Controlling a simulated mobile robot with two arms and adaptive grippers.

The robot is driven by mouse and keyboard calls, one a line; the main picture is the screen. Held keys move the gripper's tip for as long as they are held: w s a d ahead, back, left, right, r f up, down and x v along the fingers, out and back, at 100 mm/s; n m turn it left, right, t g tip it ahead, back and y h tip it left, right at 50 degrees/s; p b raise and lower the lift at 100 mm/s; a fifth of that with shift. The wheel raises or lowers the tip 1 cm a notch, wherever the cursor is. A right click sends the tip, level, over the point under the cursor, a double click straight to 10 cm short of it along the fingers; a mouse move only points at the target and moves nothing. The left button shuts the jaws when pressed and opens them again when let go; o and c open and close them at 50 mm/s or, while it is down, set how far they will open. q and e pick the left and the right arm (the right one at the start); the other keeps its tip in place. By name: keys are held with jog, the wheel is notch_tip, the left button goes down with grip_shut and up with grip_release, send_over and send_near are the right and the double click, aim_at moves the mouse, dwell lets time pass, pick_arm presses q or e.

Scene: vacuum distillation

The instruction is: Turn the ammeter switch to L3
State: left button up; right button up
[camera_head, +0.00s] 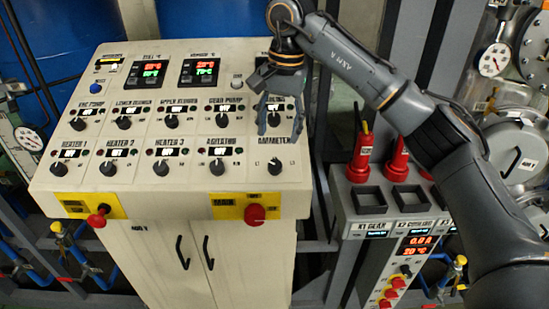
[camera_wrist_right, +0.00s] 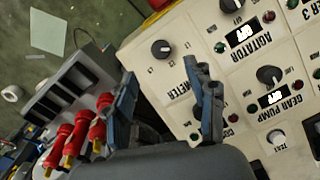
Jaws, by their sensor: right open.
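The ammeter switch (camera_head: 274,167) is a round black knob at the lower right of the sloping cream panel. It also shows in the right wrist view (camera_wrist_right: 161,49), with small L labels around it. I cannot read for sure which label it points to. My right gripper (camera_head: 281,119) is open and empty, with its fingers pointing down above the panel, just behind the switch in the head view. In the right wrist view its fingertips (camera_wrist_right: 160,78) are spread below the knob and apart from it. The fingers partly cover the ammeter lettering. My left gripper is not clearly seen.
The agitator knob (camera_head: 217,168) is left of the switch, and several similar knobs fill the panel. A red knob (camera_head: 255,214) sticks out of the front face. Red-handled tools (camera_head: 397,158) stand in a rack at the right, beyond a gap.

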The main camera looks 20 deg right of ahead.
aim_at(275, 164)
jog(key=f+p, duration=0.1)
jog(key=f, duration=0.2)
jog(key=f+p, duration=0.1)
jog(key=f, duration=0.1)
jog(key=f+p, duration=0.1)
jog(key=f, duration=0.2)
jog(key=shift+w+a+f, duration=0.25)
jog(key=shift+w+f, duration=0.05)
jog(key=shift+f, duration=0.45)
jog(key=c, duration=1.1)
